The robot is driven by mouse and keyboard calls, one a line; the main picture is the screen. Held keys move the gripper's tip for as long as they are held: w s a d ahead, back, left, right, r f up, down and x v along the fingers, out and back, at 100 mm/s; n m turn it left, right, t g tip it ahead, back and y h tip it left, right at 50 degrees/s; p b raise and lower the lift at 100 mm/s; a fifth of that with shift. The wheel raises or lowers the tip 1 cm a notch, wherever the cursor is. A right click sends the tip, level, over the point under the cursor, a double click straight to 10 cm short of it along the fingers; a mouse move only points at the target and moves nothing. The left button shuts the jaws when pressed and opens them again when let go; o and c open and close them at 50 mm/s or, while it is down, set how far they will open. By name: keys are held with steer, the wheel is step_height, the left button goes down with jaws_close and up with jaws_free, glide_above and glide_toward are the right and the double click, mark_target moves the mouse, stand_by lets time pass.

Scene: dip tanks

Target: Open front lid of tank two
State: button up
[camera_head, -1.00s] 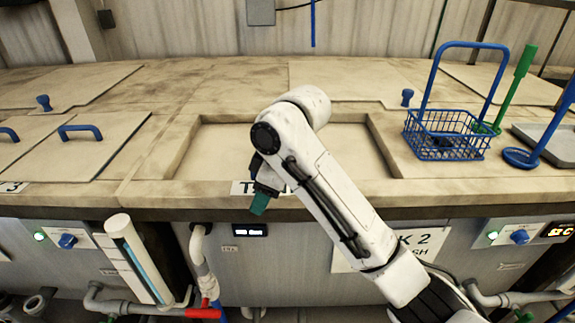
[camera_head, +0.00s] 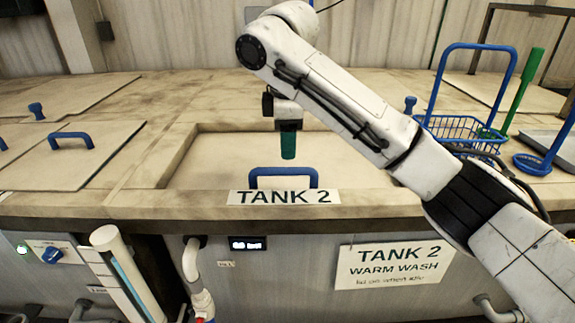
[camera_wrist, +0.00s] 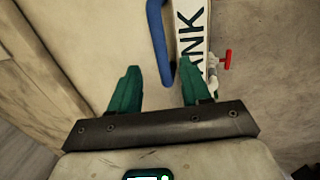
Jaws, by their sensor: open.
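Tank two's front lid (camera_head: 225,165) is a flat beige panel set inside a raised frame, and it looks closed. Its blue bar handle (camera_head: 284,172) stands near the front edge, behind the "TANK 2" label (camera_head: 284,197). My gripper (camera_head: 288,156), with green fingers, points down above the lid, over or a little behind the handle. In the wrist view my gripper (camera_wrist: 158,68) is open and empty. The blue handle (camera_wrist: 158,40) shows beyond and between the fingertips there, apart from them as far as I can tell. The label (camera_wrist: 193,30) lies beside it.
A blue wire basket (camera_head: 462,130) with a tall handle stands at the right, beside green and blue upright handles. Another lid with a blue handle (camera_head: 72,138) lies at the left. Pipes (camera_head: 192,262) and a "WARM WASH" sign (camera_head: 393,265) are on the front below the worktop.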

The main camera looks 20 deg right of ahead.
mark_target(288, 168)
steer(key=f, duration=0.2)
steer(key=w+f, duration=0.1)
steer(key=f, duration=0.4)
steer(key=shift+w+d, duration=0.15)
jaws_close()
stand_by(0.5)
